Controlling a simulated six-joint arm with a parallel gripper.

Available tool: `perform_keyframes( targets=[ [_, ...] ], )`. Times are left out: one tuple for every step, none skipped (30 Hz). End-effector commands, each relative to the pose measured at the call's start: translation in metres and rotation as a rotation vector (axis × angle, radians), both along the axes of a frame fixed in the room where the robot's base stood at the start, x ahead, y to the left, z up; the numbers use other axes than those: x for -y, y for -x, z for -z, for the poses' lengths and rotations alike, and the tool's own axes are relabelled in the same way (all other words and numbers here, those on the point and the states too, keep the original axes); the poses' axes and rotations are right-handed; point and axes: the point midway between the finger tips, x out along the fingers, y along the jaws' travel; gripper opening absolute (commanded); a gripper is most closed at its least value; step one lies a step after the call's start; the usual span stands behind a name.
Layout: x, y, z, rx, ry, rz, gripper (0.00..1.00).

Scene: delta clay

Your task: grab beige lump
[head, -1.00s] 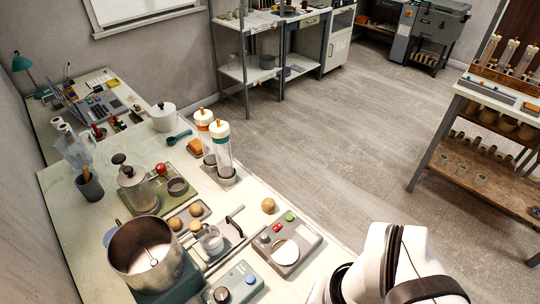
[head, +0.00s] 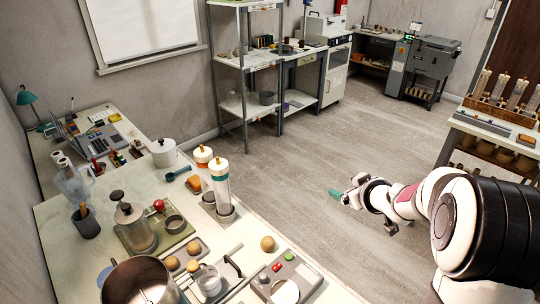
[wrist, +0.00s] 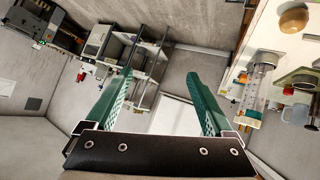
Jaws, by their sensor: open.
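A beige lump (head: 267,243) sits by itself on the bench top, just behind the grey button panel. It also shows at the top right of the wrist view (wrist: 293,18). Two similar tan lumps sit on a small tray, one at the front (head: 172,262) and one behind it (head: 193,247). My gripper (head: 335,194) is to the right of the bench in the head view, apart from every lump. In the wrist view its teal fingers (wrist: 161,75) are spread wide with nothing between them.
Two clear cylinders with orange and teal bands (head: 220,186) stand behind the beige lump. The button panel (head: 286,278) lies in front of it. A large metal pot (head: 142,284) stands at the front left. Open floor (head: 330,140) lies beyond the bench.

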Motion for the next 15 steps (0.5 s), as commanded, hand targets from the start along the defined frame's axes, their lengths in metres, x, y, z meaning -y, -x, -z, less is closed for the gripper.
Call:
perform_keyframes(
  targets=[
    [-0.014,-0.007,0.031,0.002,-0.04,-0.166,0.87],
    [-0.025,-0.005,0.047,0.0,-0.072,-0.275,0.87],
    [-0.039,0.004,0.066,-0.008,-0.117,-0.409,0.87],
    [-0.048,0.014,0.08,-0.02,-0.152,-0.498,0.87],
    [-0.055,0.024,0.091,-0.033,-0.187,-0.576,0.87],
    [-0.062,0.039,0.103,-0.051,-0.226,-0.664,0.87],
    [-0.066,0.048,0.111,-0.062,-0.251,-0.718,0.87],
    [-0.068,0.057,0.116,-0.073,-0.272,-0.758,0.87],
    [-0.071,0.065,0.121,-0.082,-0.291,-0.8,0.87],
    [-0.073,0.069,0.124,-0.088,-0.302,-0.819,0.87],
    [-0.077,0.071,0.126,-0.091,-0.307,-0.833,0.87],
    [-0.084,0.07,0.13,-0.093,-0.311,-0.842,0.87],
    [-0.09,0.068,0.134,-0.093,-0.313,-0.844,0.87],
    [-0.097,0.065,0.137,-0.094,-0.312,-0.844,0.87],
    [-0.107,0.061,0.143,-0.094,-0.312,-0.844,0.87]
  ],
)
